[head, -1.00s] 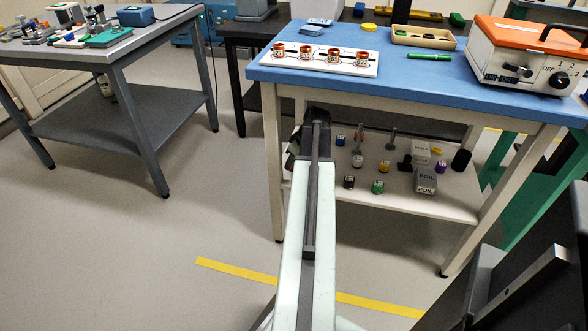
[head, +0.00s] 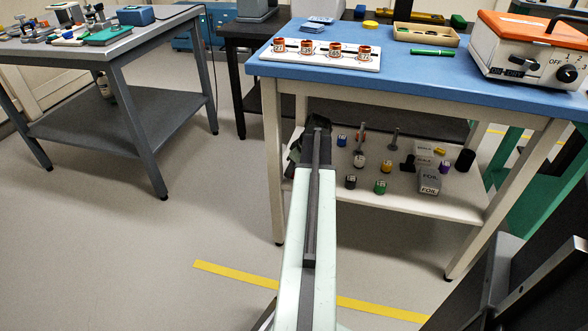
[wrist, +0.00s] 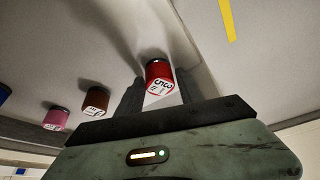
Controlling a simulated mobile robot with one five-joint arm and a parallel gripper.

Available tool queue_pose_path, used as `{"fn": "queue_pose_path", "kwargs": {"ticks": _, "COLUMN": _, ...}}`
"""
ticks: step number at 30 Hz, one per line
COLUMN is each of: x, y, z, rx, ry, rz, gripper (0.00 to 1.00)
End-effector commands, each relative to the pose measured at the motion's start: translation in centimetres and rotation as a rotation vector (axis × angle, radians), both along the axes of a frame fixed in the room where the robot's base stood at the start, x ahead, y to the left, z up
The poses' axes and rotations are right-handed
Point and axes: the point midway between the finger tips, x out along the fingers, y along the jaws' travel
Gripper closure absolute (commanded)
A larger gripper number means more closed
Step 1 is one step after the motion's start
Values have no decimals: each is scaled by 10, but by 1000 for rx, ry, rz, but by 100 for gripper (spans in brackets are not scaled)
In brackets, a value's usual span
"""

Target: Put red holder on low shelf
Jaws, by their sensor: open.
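In the wrist view the red holder (wrist: 158,72), with a white lettered label, stands on the pale low shelf (wrist: 110,30) close to its edge. My gripper (wrist: 160,88) is open, with one dark finger on each side of the holder's labelled end. I cannot tell whether either finger touches it. In the head view my arm reaches the left end of the low shelf (head: 400,202) under the blue-topped bench, and my arm hides the red holder and the fingertips (head: 312,138).
A brown holder (wrist: 95,99) and a pink holder (wrist: 56,118) stand left of my gripper in the wrist view. The shelf also bears a green holder (head: 380,187), a black holder (head: 350,182) and foil boxes (head: 429,180). Bench legs (head: 273,170) flank the shelf.

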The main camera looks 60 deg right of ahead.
Motion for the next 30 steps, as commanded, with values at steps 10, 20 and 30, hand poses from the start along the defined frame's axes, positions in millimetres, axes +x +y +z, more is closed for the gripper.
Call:
{"fn": "queue_pose_path", "kwargs": {"ticks": 10, "x": -16, "y": 2, "z": 50, "rx": 0, "ry": 0, "rz": -2, "gripper": 56}}
{"fn": "queue_pose_path", "kwargs": {"ticks": 20, "x": -43, "y": 4, "z": 113, "rx": 0, "ry": 0, "rz": -1, "gripper": 56}}
{"fn": "queue_pose_path", "kwargs": {"ticks": 30, "x": -46, "y": 4, "z": 113, "rx": 0, "ry": 0, "rz": 0, "gripper": 56}}
